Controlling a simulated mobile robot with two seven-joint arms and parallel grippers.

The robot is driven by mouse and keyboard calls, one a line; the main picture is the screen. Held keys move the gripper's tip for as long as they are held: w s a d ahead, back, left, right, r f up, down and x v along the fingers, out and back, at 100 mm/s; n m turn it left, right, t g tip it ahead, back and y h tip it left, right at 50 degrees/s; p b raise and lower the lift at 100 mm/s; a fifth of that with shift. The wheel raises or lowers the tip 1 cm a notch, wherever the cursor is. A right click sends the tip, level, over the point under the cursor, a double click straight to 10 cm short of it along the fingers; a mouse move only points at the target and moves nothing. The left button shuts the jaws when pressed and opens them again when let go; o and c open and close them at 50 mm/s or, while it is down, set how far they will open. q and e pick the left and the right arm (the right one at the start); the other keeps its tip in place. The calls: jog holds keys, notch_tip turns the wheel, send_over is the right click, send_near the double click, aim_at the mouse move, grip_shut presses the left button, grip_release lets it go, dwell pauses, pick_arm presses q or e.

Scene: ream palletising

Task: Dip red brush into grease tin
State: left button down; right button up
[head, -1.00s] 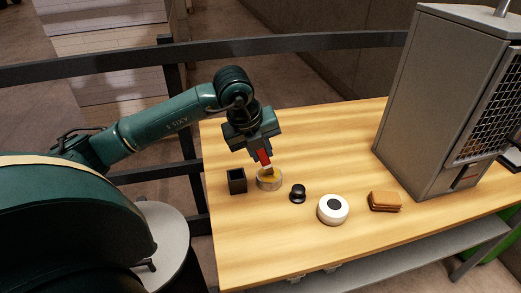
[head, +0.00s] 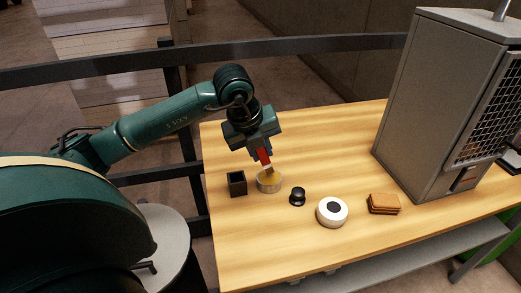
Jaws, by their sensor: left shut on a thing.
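The red brush (head: 264,157) is held in my left gripper (head: 260,149), which is shut on it. The brush tilts, with its bristle end pointing down and to the right. The brush's lower end is at the tin's opening. I cannot tell how deep the bristles sit in the grease. My right gripper is not in view.
A dark square holder (head: 237,184) stands just left of the tin. A black knob-like object (head: 297,197), a white roll (head: 332,212) and a brown stack (head: 383,203) lie to the right on the table (head: 270,240). A tall grey cabinet (head: 428,95) stands at right.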

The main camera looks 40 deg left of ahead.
pick_arm(q)
jog(key=shift+r+p, duration=1.75)
jog(key=shift+r, duration=1.2)
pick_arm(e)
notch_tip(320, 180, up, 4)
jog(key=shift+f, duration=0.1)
pick_arm(q)
jog(key=shift+d+f+m, duration=0.1)
jog(key=shift+d+m, duration=0.2)
jog(key=shift+m, duration=0.1)
jog(key=s+d+n+g+y+p, duration=0.2)
jog(key=d+n, duration=0.3)
jog(key=n, duration=0.8)
jog(key=s+d+n+g+y+p, duration=0.2)
jog(key=s+d+n, duration=0.3)
jog(key=n, duration=0.8)
jog(key=shift+d+n+g, duration=0.3)
jog(key=shift+d+g, duration=0.15)
jog(key=shift+g, duration=0.45)
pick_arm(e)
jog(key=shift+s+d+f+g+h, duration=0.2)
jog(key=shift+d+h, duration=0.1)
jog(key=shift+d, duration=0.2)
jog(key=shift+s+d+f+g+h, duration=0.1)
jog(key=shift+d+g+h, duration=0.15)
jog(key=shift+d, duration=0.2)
